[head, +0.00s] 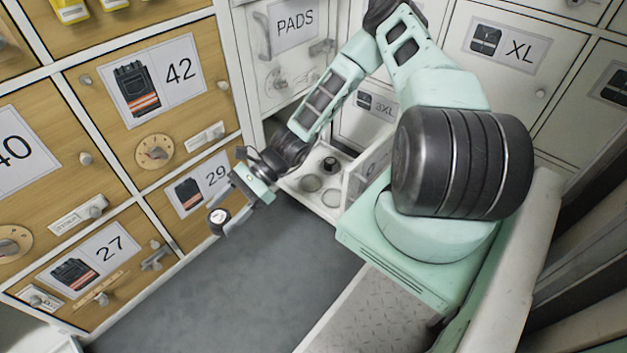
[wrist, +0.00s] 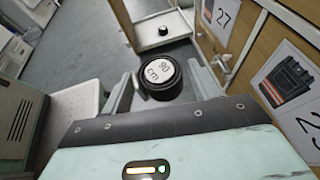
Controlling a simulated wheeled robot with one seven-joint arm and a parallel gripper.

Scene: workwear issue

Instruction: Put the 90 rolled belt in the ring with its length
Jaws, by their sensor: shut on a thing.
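A black rolled belt (wrist: 162,74) with a white round end face marked 90 cm sits between the fingers of my gripper (wrist: 160,86) in the wrist view. In the head view the rolled belt (head: 218,216) hangs at the end of my gripper (head: 236,208), over the floor in front of the 29 drawer. My gripper is shut on it. A pulled-out white drawer (head: 291,185) behind and right of my gripper holds round rings. Two rings, a left ring (head: 311,184) and a right ring (head: 331,197), look empty; a dark roll (head: 330,165) stands farther back. Ring lengths are unreadable.
Wooden drawers marked 42 (head: 180,70), 29 (head: 214,174) and 27 (head: 110,247) line the left, with protruding knobs and handles. A white PADS door (head: 293,30) stands behind. Grey floor (head: 250,280) below is clear.

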